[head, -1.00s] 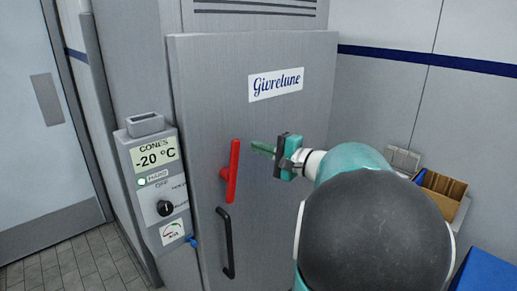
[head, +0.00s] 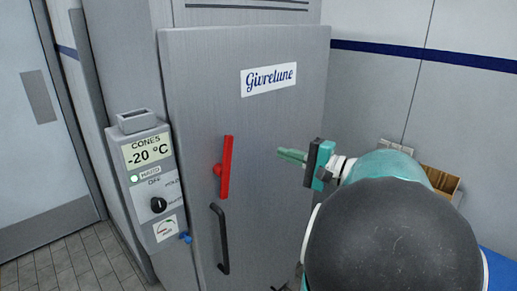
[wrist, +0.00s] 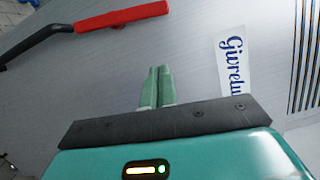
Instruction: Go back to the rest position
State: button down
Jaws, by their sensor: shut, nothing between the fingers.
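My gripper (head: 281,153) is in front of the grey freezer door in the head view, to the right of the red lever. Its green fingers are together and empty, and they also show in the wrist view (wrist: 159,72). The fingertips point at the door and appear apart from the red lever. My teal and black arm fills the lower right of the head view and hides what is behind it.
The grey freezer door (head: 285,120) is closed, with a red upright lever (head: 226,167) and a black handle (head: 220,238). A control box (head: 150,185) reading -20 °C is at its left. An open cardboard box (head: 445,183) stands at the right, beyond my arm.

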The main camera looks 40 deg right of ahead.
jog(key=w+a+f+n+g+y, duration=0.1)
jog(key=a+f+n+g+y, duration=0.2)
jog(key=a, duration=0.7)
jog(key=a+f+n+g, duration=0.3)
jog(key=a+g, duration=0.2)
jog(key=a, duration=0.5)
jog(key=s+a+f+n+g+h, duration=0.4)
jog(key=s+a+f+n+h, duration=0.2)
jog(key=s+a+n+h, duration=0.2)
jog(key=a+n, duration=0.2)
jog(key=a, duration=0.1)
jog(key=shift+s+a+f, duration=0.2)
jog(key=shift+s+a, duration=0.05)
jog(key=shift+a, duration=0.1)
